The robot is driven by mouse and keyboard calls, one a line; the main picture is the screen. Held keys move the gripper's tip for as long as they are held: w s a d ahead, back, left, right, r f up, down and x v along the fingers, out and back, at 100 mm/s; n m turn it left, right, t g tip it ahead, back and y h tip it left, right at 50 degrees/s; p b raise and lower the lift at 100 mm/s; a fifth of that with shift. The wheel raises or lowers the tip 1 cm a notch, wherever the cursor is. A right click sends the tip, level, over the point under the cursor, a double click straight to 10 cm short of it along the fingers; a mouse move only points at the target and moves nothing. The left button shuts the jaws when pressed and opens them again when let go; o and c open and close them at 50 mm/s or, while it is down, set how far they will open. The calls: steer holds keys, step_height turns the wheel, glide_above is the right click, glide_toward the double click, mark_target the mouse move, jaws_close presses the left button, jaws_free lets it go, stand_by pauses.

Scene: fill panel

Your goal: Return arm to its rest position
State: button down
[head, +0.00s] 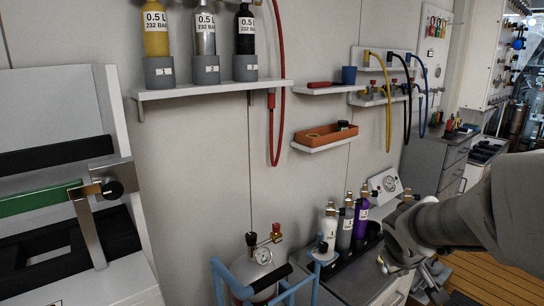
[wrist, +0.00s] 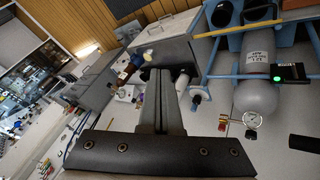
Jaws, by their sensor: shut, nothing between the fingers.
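My gripper (wrist: 161,80) is in the middle of the wrist view, its two fingers pressed together with nothing between them. The gripper touches nothing that I can see. The fingertips are hard to make out in the head view.
Small cylinders (head: 345,227) stand in a black tray left of my arm, near a gauge box (head: 385,184). A blue-framed cart (head: 222,285) holds a large cylinder. Wall shelves (head: 215,88) hold bottles; hoses (head: 271,130) hang beside them. Wooden floor (head: 490,275) shows at right.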

steer(key=s+a+r+m+y, duration=0.1)
steer(key=s+a+r+y, duration=0.15)
steer(key=s+a, duration=0.5)
steer(key=s+a+r+m+y, duration=0.15)
steer(key=s+a+r, duration=0.3)
steer(key=s, duration=0.55)
step_height(320, 180, up, 15)
steer(key=a+p, duration=0.1)
steer(key=p, duration=1.4)
steer(key=shift+n, duration=0.45)
steer(key=shift+s+f, duration=0.1)
